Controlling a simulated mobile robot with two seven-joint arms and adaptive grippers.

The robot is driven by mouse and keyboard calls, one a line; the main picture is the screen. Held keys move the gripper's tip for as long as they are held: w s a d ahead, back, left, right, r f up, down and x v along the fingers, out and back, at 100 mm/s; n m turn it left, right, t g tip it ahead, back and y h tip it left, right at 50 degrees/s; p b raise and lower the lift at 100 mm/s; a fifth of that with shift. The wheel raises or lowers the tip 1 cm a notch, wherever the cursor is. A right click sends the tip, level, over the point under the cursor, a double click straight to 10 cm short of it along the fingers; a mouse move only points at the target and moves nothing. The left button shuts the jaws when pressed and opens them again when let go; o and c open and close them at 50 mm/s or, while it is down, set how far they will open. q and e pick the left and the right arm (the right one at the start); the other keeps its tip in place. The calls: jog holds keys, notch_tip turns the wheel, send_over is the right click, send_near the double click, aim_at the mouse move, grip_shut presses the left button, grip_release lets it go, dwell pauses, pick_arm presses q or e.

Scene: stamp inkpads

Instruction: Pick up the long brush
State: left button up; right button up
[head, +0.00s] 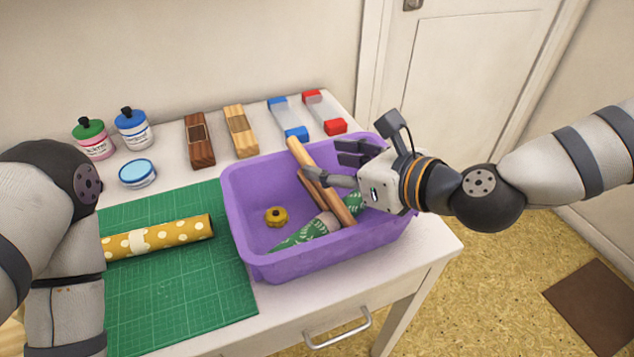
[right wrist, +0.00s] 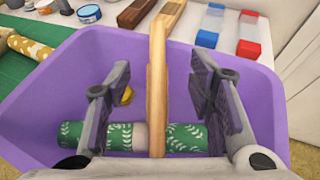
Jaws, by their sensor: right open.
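A long wooden bar, light on one side and darker on the other, leans in the purple bin (head: 245,215). It looks like the handle of the long brush (head: 301,154), but I see no bristles. Its upper end rises above the bin's far rim. My right gripper (head: 345,166) is open over the bin's right part. In the right wrist view the long brush (right wrist: 157,75) runs upright between the two spread fingers of my right gripper (right wrist: 161,78), with gaps on both sides. My left arm is at the left edge, its gripper out of view.
A green leaf-patterned roll (head: 296,235) and a small yellow ring-like item (head: 276,216) lie in the bin. A yellow dotted roll (head: 175,235) lies on the green mat (head: 190,300). Jars (head: 131,128), wooden blocks (head: 200,145) and red and blue pieces (head: 325,112) stand behind.

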aim_at(306, 156)
jog(key=x, duration=0.5)
jog(key=shift+a+r, duration=0.15)
jog(key=shift+s+r, duration=0.1)
grip_shut()
